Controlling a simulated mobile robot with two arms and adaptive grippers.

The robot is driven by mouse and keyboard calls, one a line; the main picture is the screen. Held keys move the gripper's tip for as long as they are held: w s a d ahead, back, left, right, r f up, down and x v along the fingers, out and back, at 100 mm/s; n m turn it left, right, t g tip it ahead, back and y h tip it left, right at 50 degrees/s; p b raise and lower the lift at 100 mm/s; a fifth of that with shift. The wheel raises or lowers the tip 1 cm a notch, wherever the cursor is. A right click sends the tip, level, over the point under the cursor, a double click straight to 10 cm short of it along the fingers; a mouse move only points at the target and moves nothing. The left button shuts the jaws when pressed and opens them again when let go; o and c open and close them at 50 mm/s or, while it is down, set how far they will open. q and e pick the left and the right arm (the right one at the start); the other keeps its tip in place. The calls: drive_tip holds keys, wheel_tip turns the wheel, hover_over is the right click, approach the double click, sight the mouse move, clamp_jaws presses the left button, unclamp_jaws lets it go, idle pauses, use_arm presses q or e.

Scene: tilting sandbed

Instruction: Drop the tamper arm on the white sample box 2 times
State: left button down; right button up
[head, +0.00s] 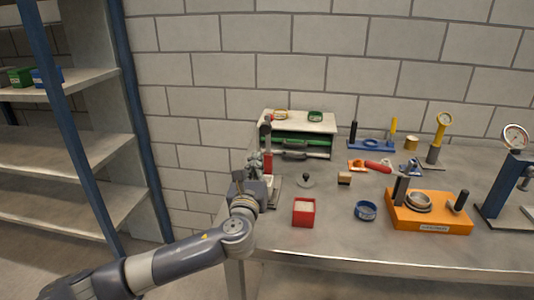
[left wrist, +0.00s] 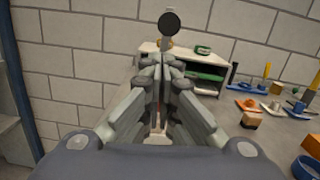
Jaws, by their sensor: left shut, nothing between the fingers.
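The tamper arm (head: 265,135) stands upright at the left end of the table, with a dark knob on top. In the left wrist view its black round knob (left wrist: 169,22) rises on a grey rod beyond my fingers. My left gripper (head: 256,161) is shut and empty, close in front of the tamper; I cannot tell whether it touches. It also shows in the left wrist view (left wrist: 163,68), fingers together. A small pale patch (left wrist: 157,138) below the fingers may be the white sample box; it is mostly hidden by the gripper. My right gripper is not in view.
A red box (head: 304,215) with pale filling stands near the front edge. A dark-knobbed disc (head: 306,181), a blue ring (head: 365,211) and an orange fixture (head: 430,213) lie to the right. A white-topped cabinet (head: 315,123) stands behind. Blue-posted shelves (head: 60,150) are left.

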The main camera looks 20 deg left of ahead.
use_arm(q)
drive_tip(key=m, duration=0.1)
drive_tip(key=p, duration=0.2)
approach(267, 139)
drive_tip(key=x, duration=0.2)
drive_tip(key=r+x, duration=0.1)
drive_tip(key=x, duration=0.4)
drive_tip(key=shift+d+r, duration=0.2)
drive_tip(key=shift+r, duration=0.1)
drive_tip(key=shift+r, duration=0.1)
